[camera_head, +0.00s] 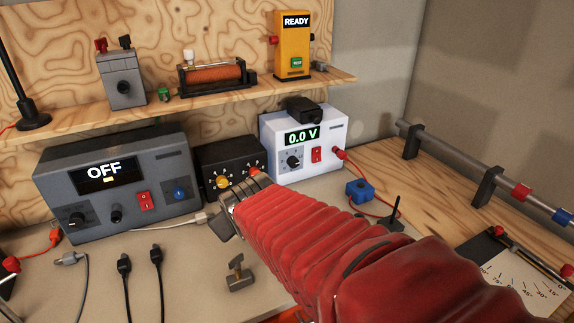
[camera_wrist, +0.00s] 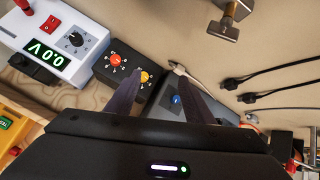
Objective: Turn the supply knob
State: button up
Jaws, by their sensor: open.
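A white supply unit (camera_head: 335,130) reads 0.0 V. Its black knob (camera_head: 294,162) sits on the front, left of a red switch, with its pointer visible. In the wrist view the white unit (camera_wrist: 60,22) is upper left, and its knob (camera_wrist: 75,40) is left of the fingers. My gripper (camera_head: 240,202) is in front of the black box, lower left of the white unit, partly hidden by my red arm. In the wrist view my gripper (camera_wrist: 157,80) has its fingers apart with nothing held between them. It is clear of the supply knob.
A black box (camera_head: 232,156) with yellow and orange knobs stands beside the white unit. A grey unit (camera_head: 118,160) reading OFF is at left. Cables, a metal clamp (camera_head: 239,272) and a blue block (camera_head: 360,191) lie on the bench. A shelf (camera_head: 200,100) runs above.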

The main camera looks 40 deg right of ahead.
jog(key=w+d+f+n+t+h, duration=0.15)
jog(key=w+d, duration=0.25)
jog(key=d, duration=0.6)
jog(key=n+t, duration=0.5)
jog(key=t, duration=0.2)
send_near(295, 164)
jog(key=a+v, duration=0.1)
jog(key=v, duration=0.3)
jog(key=shift+s+d+f+n+h, duration=0.2)
jog(key=shift+s+d+n+h, duration=0.05)
jog(key=shift+s, duration=0.25)
jog(key=x, duration=1.4)
jog(key=shift+a, duration=0.15)
